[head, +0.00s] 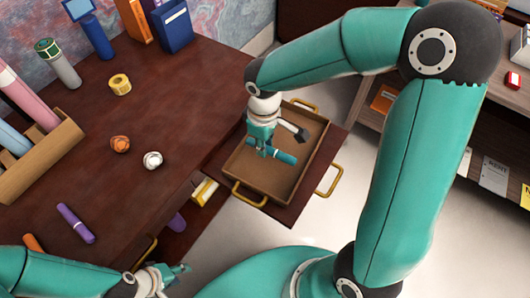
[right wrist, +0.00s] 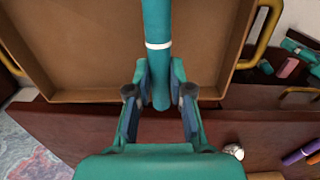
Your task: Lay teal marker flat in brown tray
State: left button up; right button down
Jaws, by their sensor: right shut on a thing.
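The brown tray (head: 301,172) has gold handles and stands on a dark red-brown surface at the desk's right side. My right gripper (head: 267,146) is over the tray and shut on the teal marker (head: 284,156). In the right wrist view the teal marker (right wrist: 157,30), with a white band, runs away from between the fingers (right wrist: 160,88), over the brown tray (right wrist: 90,55). I cannot tell whether the marker touches the tray floor. My left gripper (head: 178,274) is low at the front edge, apart from the tray; its opening is unclear.
The desk (head: 190,110) holds a purple marker (head: 75,223), orange (head: 120,144) and white (head: 153,160) crumpled balls, a yellow tape roll (head: 120,84) and a wooden holder (head: 62,145). Shelves (head: 495,150) stand at the right.

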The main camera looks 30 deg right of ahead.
aim_at(265, 160)
jog(key=shift+f, duration=2.25)
jog(key=shift+f+b, duration=0.15)
jog(key=shift+b, duration=0.2)
jog(key=c, duration=1)
grip_release()
jog(key=shift+c, duration=0.2)
jog(key=shift+r, duration=0.3)
notch_tip(265, 160, up, 12)
jog(key=shift+f+p, duration=0.1)
jog(key=shift+p, duration=0.65)
